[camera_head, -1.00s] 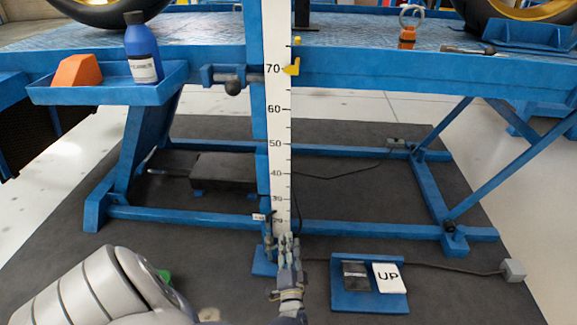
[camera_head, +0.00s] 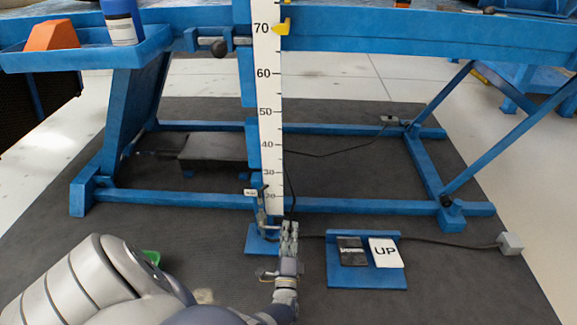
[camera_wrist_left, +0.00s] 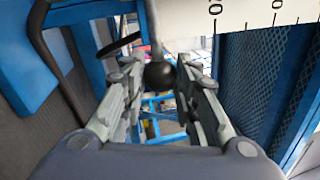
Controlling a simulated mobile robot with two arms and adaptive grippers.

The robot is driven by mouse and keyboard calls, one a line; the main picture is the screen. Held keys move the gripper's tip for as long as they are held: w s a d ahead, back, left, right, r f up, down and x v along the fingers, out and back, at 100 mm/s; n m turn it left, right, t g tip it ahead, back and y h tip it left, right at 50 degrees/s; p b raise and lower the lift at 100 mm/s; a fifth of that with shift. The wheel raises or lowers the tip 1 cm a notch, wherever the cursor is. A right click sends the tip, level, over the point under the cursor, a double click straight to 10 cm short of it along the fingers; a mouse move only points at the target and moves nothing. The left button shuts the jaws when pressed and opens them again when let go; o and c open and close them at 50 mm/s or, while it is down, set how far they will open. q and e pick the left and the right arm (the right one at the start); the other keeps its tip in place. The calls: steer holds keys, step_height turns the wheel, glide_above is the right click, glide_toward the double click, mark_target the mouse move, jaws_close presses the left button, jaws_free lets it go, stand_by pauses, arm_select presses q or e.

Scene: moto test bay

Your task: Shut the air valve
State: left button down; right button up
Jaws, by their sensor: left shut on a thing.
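The air valve (camera_head: 262,219) appears as small grey fittings low on the lift's blue post, beside the foot of the white scale and below a small white tag (camera_head: 250,192). My left gripper (camera_head: 289,229) is at the foot of the scale and hides part of this spot. In the left wrist view, a black ball knob (camera_wrist_left: 159,75) on a thin metal rod (camera_wrist_left: 152,28) sits between the two fingers of my left gripper, which is shut on it. I cannot tell from these frames how far the valve is turned. My right gripper is not in view.
A white scale (camera_head: 270,100) with a yellow pointer (camera_head: 283,27) stands upright in front of the blue lift frame (camera_head: 340,206). A blue pedal box (camera_head: 366,279) marked UP lies right of my gripper, with a cable along the dark mat. A blue tray (camera_head: 80,58) is upper left.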

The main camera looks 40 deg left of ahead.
arm_select(q)
steer(key=shift+w, duration=0.15)
stand_by(0.3)
steer(key=c, duration=1.2)
jaws_free()
